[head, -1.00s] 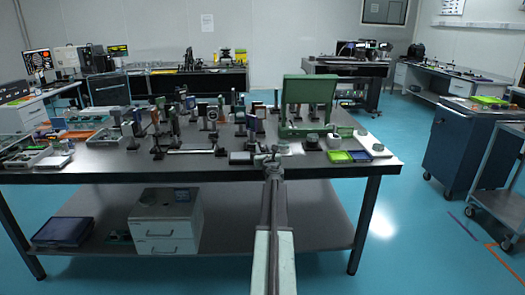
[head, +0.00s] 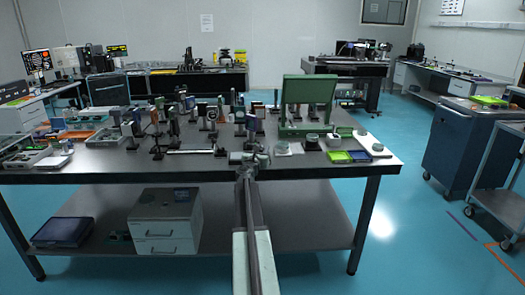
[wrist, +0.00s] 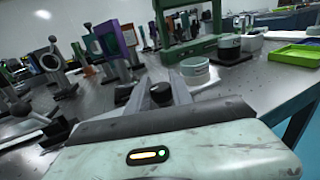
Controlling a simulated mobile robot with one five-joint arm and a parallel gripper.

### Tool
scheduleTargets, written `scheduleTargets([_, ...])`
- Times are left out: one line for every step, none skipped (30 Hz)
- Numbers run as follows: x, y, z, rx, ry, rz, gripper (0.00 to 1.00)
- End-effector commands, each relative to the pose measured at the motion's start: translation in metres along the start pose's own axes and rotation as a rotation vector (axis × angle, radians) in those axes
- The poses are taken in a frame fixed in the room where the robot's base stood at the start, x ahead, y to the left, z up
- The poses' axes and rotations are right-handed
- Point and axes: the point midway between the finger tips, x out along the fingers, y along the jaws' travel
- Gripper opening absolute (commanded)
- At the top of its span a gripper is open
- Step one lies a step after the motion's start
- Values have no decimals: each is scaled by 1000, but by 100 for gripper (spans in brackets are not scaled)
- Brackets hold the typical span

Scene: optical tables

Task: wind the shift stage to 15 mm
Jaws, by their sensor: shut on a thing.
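My gripper (head: 249,158) is at the front edge of the middle table in the head view. In the wrist view its two grey fingers (wrist: 160,86) are closed about a small black knob (wrist: 161,95). The shift stage itself is mostly hidden behind my gripper in the head view, and I cannot make out its body clearly in the wrist view. No scale or millimetre reading is legible in either view.
An optical table (head: 110,165) holds several posts and mounts to the left. A round pale container (wrist: 195,70) stands just beyond my gripper on the right. An open green case (head: 305,128) and a bright green tray (head: 340,156) stand farther right.

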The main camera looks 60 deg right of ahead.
Motion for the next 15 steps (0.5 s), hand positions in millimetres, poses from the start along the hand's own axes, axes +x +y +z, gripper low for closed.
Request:
scheduleTargets([1, 4, 0, 0, 0, -39, 0])
scheduleTargets([2, 4, 0, 0, 0, -68, 0])
scheduleTargets([2, 4, 0, 0, 0, -105, 0])
scheduleTargets([2, 4, 0, 0, 0, -133, 0])
scheduleTargets([2, 4, 0, 0, 0, -162, 0])
scheduleTargets([2, 4, 0, 0, 0, -199, 0])
scheduleTargets([2, 5, 0, 0, 0, -226, 0])
scheduleTargets([3, 5, 0, 0, 0, -253, 0])
scheduleTargets([3, 4, 0, 0, 0, -289, 0])
scheduleTargets([3, 4, 0, 0, 0, -314, 0])
scheduleTargets([3, 4, 0, 0, 0, -339, 0])
scheduleTargets([3, 4, 0, 0, 0, -371, 0])
scheduleTargets([3, 4, 0, 0, 0, -394, 0])
scheduleTargets([3, 4, 0, 0, 0, -416, 0])
scheduleTargets([3, 3, 0, 0, 0, -444, 0])
